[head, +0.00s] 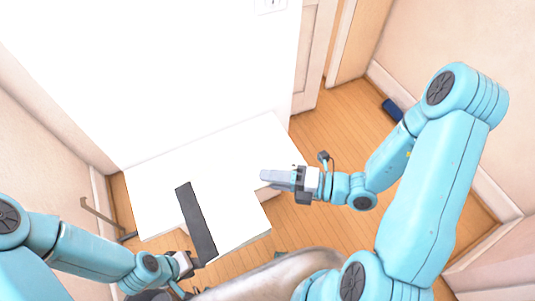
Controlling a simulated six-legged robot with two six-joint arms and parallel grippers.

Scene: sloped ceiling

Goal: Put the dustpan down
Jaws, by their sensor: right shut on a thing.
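My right gripper (284,178) is at the middle of the view, over the right side of the white surface. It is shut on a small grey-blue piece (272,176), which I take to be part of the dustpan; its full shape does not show. My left gripper (187,267) is at the lower left, near the front edge of the white surface. Its fingers are small and partly hidden, so I cannot tell whether they are open.
The white surface (150,195) stands against a white wall. A long dark strip (196,222) lies across its front. A bent metal rod (100,214) is at the left. A dark blue object (392,109) lies on the wooden floor (345,125) at the back right.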

